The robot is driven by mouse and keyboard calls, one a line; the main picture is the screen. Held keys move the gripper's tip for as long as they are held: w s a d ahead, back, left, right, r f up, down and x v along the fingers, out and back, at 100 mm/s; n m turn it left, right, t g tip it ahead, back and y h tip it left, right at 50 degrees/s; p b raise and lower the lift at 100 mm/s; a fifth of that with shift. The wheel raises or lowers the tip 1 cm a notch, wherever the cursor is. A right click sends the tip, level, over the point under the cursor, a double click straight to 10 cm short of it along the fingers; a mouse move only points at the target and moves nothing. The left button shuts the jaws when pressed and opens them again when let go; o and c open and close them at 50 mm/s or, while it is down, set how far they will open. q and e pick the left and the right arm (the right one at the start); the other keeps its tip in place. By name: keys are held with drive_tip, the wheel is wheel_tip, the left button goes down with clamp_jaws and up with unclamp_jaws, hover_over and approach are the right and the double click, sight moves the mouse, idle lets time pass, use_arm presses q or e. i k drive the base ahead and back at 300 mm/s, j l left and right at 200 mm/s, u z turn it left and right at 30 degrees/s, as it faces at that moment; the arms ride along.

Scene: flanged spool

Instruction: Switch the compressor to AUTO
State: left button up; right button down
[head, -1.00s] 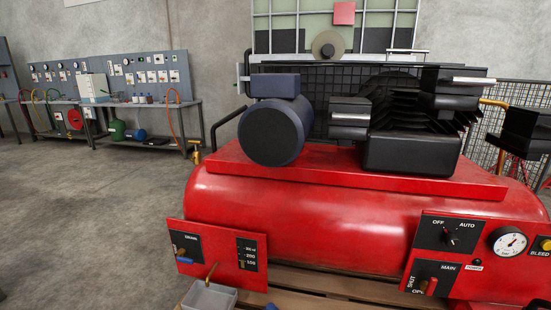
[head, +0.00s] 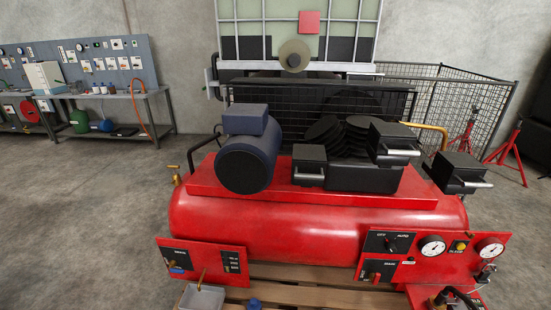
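The red compressor (head: 270,222) stands ahead, with a dark round motor (head: 246,165) and a black finned pump (head: 350,178) on top. On its front right, a black selector plate (head: 376,241) reads OFF at left and AUTO at right. A small dark selector knob (head: 391,247) sits below these words; I cannot tell which way it points. Below is a black MAIN plate (head: 388,266) with a red handle (head: 376,277). Neither of my grippers shows in the head view.
Right of the selector are two gauges (head: 432,246) (head: 490,249) and a yellow BLEED button (head: 460,246). A drain panel (head: 205,258) is at front left, above a grey bin (head: 201,298). A workbench (head: 110,95) stands back left; open floor lies left.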

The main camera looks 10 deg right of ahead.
sight(390, 248)
drive_tip(key=z, duration=1.3)
